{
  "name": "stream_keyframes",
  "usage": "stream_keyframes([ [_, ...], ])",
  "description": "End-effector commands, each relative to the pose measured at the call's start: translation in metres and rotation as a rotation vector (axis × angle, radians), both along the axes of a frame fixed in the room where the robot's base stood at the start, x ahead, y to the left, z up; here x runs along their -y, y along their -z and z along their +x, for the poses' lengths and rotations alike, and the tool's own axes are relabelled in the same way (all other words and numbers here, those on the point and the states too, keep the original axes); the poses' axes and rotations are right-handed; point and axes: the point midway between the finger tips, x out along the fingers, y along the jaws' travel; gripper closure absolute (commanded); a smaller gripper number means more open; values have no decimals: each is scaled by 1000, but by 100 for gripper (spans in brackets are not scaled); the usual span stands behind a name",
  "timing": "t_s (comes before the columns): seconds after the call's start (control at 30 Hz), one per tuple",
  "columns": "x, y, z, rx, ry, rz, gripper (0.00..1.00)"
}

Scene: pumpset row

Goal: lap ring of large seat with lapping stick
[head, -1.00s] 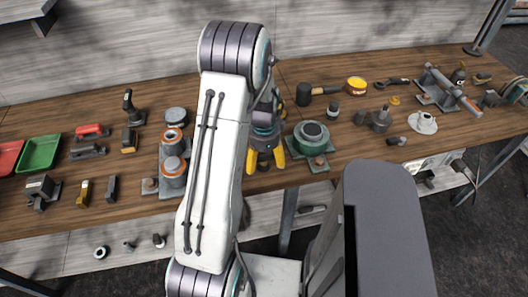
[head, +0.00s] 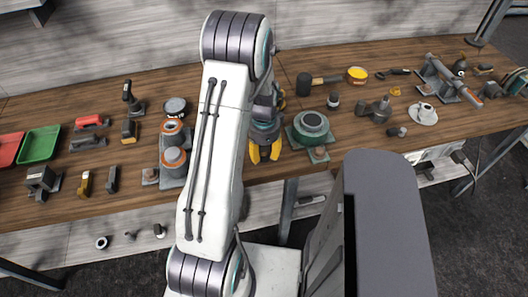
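A round green-grey seat (head: 311,124) with a dark ring-shaped top stands on a flat plate at the middle of the bench. It looks like the large seat. My gripper (head: 265,152) is left of it over the bench's front part, pointing down, its two yellow fingertips a short gap apart. I cannot tell whether anything is between them. My arm hides the gripper's left side and part of the bench. I cannot pick out the lapping stick for certain.
Two orange-rimmed cylinders (head: 173,160) stand left of my arm. A mallet (head: 318,82) and a yellow-topped tin (head: 357,74) lie behind the seat. A white saucer-like part (head: 423,114) is further right. A green tray (head: 39,148) is at the far left.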

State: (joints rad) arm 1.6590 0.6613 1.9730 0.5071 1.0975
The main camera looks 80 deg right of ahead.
Motion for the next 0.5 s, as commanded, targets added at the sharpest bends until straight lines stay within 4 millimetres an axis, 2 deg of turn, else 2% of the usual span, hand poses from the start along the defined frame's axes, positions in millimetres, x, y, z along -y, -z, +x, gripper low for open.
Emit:
stream_keyframes([
  [0.07, 0, 0, 0, 0, 0, 0, 71],
  [0.4, -1, 1, 0, 0, 0, 3, 100],
  [0.5, -1, 1, 0, 0, 0, 4, 100],
])
